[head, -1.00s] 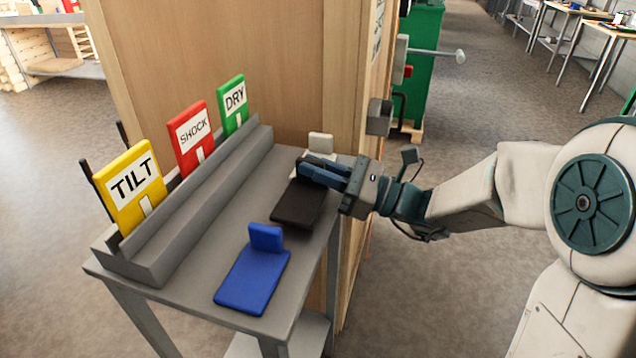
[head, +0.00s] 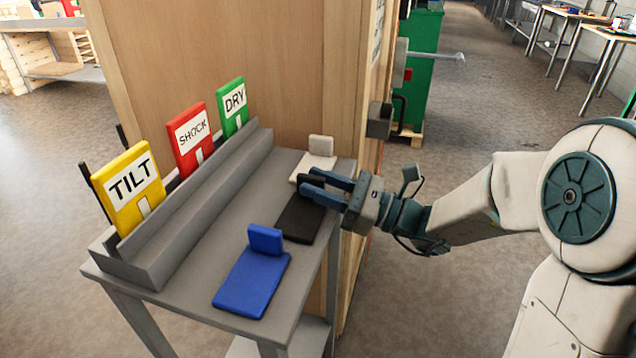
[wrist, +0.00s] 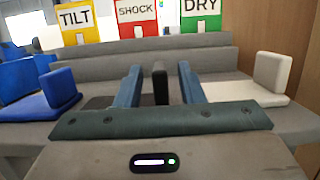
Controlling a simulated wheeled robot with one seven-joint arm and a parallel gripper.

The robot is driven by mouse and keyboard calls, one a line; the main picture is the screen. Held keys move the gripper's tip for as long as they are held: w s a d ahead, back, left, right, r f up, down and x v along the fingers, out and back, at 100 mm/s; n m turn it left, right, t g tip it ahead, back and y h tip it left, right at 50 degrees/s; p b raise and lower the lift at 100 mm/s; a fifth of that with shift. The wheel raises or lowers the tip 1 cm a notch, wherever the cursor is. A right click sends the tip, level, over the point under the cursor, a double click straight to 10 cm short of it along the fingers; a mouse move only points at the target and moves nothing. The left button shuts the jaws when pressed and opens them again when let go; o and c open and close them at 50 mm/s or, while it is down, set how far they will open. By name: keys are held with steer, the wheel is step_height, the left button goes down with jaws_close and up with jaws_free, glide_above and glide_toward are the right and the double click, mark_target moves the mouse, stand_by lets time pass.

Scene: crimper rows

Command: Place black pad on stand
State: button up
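The black pad (head: 298,222) lies flat on a grey table, between a blue pad and a white pad. Its upright tab (wrist: 160,82) stands between my two blue fingers in the wrist view, with a gap on each side. My gripper (head: 310,182) is open around the tab and not closed on it. In the head view the fingers hide most of the tab. A long grey stepped ledge (head: 200,200), possibly the stand, runs along the table's left side. It also shows behind the fingers in the wrist view (wrist: 90,68).
The blue pad (head: 250,284) lies at the near side, the white pad (head: 312,165) at the far side close to my fingers. Yellow TILT (head: 130,187), red SHOCK (head: 190,140) and green DRY (head: 233,104) signs stand behind the ledge. A wooden wall (head: 230,50) rises behind the table.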

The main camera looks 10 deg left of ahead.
steer(key=w+v, duration=0.1)
steer(key=v, duration=1.1)
steer(key=s+f+n+g+h, duration=0.5)
steer(key=s+f+n+h, duration=0.3)
steer(key=s+n+h, duration=0.4)
steer(key=s+d+f+n+t+h, duration=0.1)
steer(key=d+n+t+h, duration=0.4)
steer(key=d, duration=0.9)
steer(key=n+h, duration=0.1)
steer(key=h, duration=0.2)
steer(key=shift+s+f+n+h, duration=0.15)
steer(key=shift+f+n+h, duration=0.15)
steer(key=shift+n+h, duration=0.1)
steer(key=shift+d, duration=0.1)
